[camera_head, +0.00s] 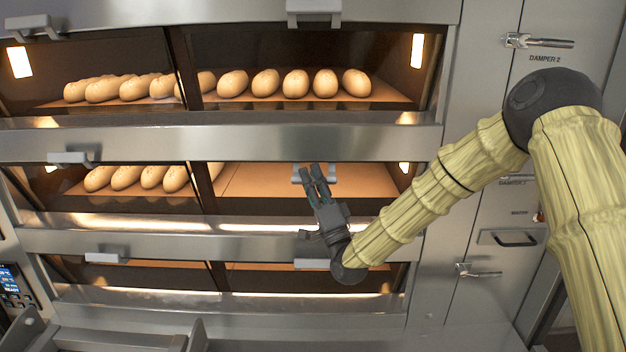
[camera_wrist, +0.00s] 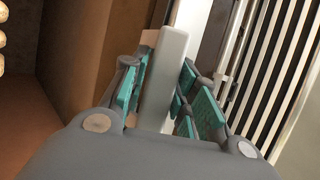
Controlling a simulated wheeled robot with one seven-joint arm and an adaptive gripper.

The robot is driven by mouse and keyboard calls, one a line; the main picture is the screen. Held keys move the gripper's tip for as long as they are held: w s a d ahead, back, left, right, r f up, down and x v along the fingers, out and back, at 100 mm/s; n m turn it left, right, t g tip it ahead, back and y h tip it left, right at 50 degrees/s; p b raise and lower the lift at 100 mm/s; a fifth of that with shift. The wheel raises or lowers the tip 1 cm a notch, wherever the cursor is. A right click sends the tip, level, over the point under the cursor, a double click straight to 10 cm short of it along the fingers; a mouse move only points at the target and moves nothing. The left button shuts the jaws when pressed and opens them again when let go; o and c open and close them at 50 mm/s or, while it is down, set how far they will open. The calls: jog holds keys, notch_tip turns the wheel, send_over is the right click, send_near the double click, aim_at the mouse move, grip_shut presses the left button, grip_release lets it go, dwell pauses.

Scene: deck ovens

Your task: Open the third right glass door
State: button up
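The middle visible oven deck has a right glass door. Its grey handle (camera_head: 300,175) sits lower than the matching left handle, and the door looks tilted partly open, though how far is hard to tell. My gripper (camera_head: 316,178) is at this handle, its fingers one on each side. In the wrist view the pale grey handle bar (camera_wrist: 167,75) stands between the teal pads of my gripper (camera_wrist: 164,88), which look closed on it. The fingers hide part of the handle in the head view. The chamber behind (camera_head: 255,180) shows a bare tan floor.
Loaves (camera_head: 295,83) lie in the upper deck, and more loaves (camera_head: 150,178) in the middle deck's left side. Steel panels with a damper lever (camera_head: 540,41) and a recessed pull (camera_head: 507,238) stand to the right.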

grip_shut()
jog(key=shift+a, duration=0.1)
